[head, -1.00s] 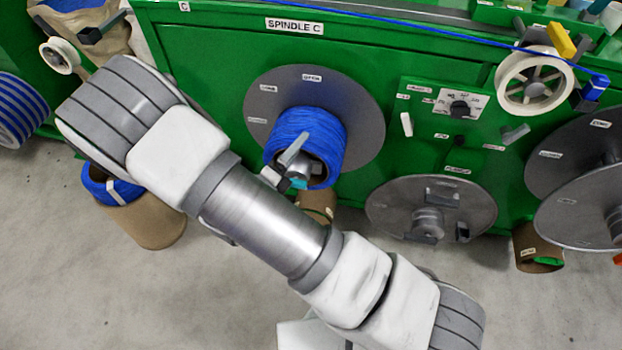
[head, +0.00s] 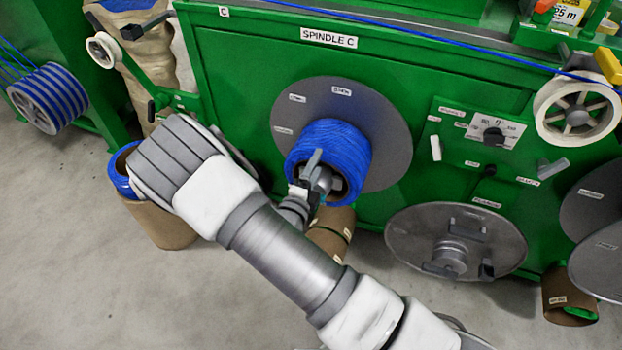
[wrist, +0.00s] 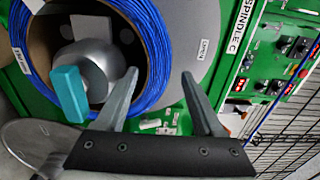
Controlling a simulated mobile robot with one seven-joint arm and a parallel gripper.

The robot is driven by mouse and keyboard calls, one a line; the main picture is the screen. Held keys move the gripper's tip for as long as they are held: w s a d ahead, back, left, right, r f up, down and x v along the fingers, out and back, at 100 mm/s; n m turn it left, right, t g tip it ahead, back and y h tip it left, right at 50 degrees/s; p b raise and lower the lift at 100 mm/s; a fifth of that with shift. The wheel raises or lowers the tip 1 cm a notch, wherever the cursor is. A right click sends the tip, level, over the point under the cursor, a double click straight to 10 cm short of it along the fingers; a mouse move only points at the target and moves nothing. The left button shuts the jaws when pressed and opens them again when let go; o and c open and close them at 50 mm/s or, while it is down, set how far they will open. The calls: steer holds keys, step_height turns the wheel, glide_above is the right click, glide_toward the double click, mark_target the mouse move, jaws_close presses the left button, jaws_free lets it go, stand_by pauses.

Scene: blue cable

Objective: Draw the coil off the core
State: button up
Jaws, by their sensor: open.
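The blue cable coil (head: 342,143) sits around the core in front of a round grey flange (head: 390,130), under the SPINDLE C label. In the wrist view the coil (wrist: 158,50) surrounds a brown inner rim and a grey rounded hub (wrist: 90,68). A teal piece (wrist: 68,94) sticks out at the hub. My gripper (wrist: 160,73) is open and empty. Its left finger overlaps the coil's edge; its right finger lies beyond the coil, over the flange side. Contact with the coil cannot be told. In the head view my arm partly hides the gripper.
A cardboard drum (head: 165,228) with blue cable stands at left, behind my wrist. A brown tube (head: 332,232) is below the coil. A lower grey disc (head: 400,240) and a white reel (head: 550,108) are at right. Grey floor is open at lower left.

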steer(key=x, duration=0.3)
steer(key=shift+w+d+p, duration=0.1)
steer(key=shift+p, duration=0.3)
steer(key=shift+x, duration=1)
steer(key=shift+c, duration=0.3)
jaws_close()
stand_by(0.4)
steer(key=shift+r, duration=0.2)
steer(key=shift+r+p, duration=0.4)
steer(key=shift+p, duration=0.3)
